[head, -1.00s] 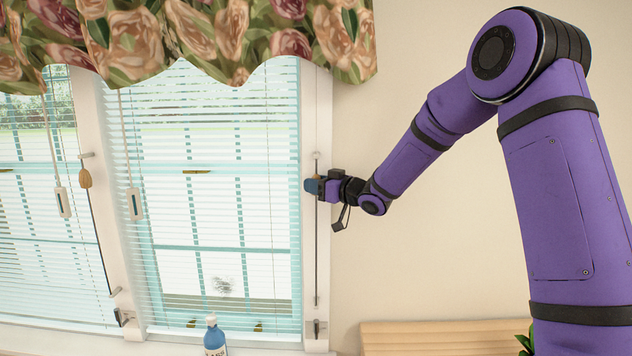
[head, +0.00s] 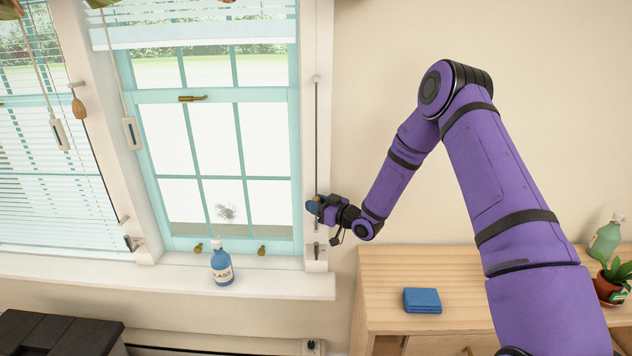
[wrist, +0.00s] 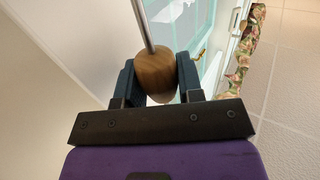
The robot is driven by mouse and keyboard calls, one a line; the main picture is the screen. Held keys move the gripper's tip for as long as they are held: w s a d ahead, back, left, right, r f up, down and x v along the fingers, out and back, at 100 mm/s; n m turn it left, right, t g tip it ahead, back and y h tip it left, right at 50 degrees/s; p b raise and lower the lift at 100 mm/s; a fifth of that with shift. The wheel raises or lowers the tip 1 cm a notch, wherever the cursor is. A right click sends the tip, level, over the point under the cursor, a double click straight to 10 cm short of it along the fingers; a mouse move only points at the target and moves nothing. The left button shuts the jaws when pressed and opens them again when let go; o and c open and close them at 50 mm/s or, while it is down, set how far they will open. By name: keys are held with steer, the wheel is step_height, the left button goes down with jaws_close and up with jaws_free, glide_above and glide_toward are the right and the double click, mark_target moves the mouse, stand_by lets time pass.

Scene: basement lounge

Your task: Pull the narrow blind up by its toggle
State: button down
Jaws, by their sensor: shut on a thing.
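The narrow blind (head: 200,32) hangs over the right-hand window, its slats gathered near the top of the view. Its bottom edge is high, and the panes below are bare. My gripper (head: 314,206) is at the right window frame, low on a thin vertical cord or rod (head: 317,130). In the wrist view my gripper (wrist: 158,85) is shut with both fingers on the sides of a brown wooden toggle (wrist: 155,68). The rod (wrist: 143,25) runs up out of the toggle. In the head view the toggle is mostly hidden by the fingers.
Another blind (head: 40,185) covers the left window, with a wooden toggle (head: 78,108) beside it. A wooden cabinet (head: 460,270) at right holds a folded blue cloth (head: 422,300) and a plant (head: 615,284).

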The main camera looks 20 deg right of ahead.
mark_target(316, 229)
steer(key=shift+s+f, duration=0.1)
steer(key=shift+f, duration=2.5)
steer(key=c, duration=1)
jaws_free()
steer(key=shift+f, duration=0.1)
steer(key=v, duration=1)
steer(key=shift+s+d, duration=0.25)
